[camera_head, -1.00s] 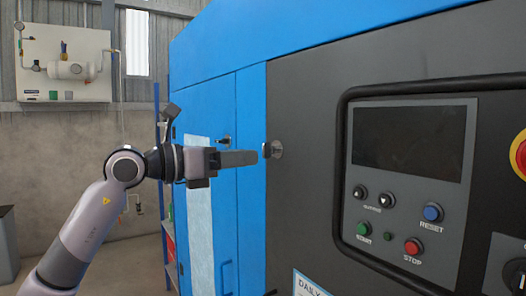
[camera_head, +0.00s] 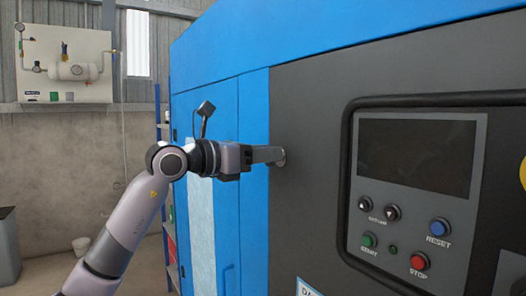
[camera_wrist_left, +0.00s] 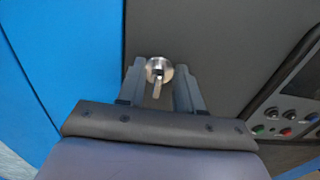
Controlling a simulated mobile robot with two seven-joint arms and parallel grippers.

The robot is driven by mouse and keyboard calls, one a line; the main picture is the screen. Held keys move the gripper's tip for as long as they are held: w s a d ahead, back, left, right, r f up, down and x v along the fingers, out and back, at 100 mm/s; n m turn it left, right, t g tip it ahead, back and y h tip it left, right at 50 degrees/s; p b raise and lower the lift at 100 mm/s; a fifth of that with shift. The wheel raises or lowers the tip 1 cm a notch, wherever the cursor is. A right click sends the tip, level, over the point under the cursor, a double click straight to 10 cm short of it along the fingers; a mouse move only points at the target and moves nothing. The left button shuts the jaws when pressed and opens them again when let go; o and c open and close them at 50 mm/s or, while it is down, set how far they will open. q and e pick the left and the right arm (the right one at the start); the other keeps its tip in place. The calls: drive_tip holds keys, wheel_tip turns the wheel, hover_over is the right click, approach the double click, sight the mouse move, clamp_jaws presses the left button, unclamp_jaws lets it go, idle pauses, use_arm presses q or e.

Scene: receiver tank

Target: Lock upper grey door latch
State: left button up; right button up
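The upper grey door latch (camera_wrist_left: 159,70) is a round silver metal piece with a small turn handle, set on the dark grey door (camera_wrist_left: 225,45). In the wrist view the handle points down toward my gripper and lies between the fingers. My left gripper (camera_wrist_left: 161,80) is open, with one finger on each side of the latch and a gap to each. In the head view my left gripper (camera_head: 279,155) reaches to the latch and hides most of it; only a bit of the round edge (camera_head: 281,160) shows. My right gripper is not in view.
A control panel (camera_head: 415,155) with a dark screen and several coloured buttons is right of the latch. Blue cabinet doors (camera_head: 253,100) stand to the left. A tank on a wall board (camera_head: 70,70) and a grey bin (camera_head: 8,250) are farther back left.

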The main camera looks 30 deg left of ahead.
use_arm(q)
clamp_jaws()
drive_tip(key=shift+s+d+f+m+b, duration=0.1)
drive_tip(key=shift+d+f+m+b, duration=0.15)
drive_tip(key=shift+m, duration=2.7)
drive_tip(key=shift+s+d+f+m+b, duration=0.1)
drive_tip(key=shift+f+m+b, duration=0.15)
drive_tip(key=shift+m, duration=2.75)
drive_tip(key=shift+s+d+f+m+b, duration=0.15)
drive_tip(key=shift+d+m+b, duration=0.1)
drive_tip(key=shift+m, duration=2.7)
drive_tip(key=shift+w, duration=0.1)
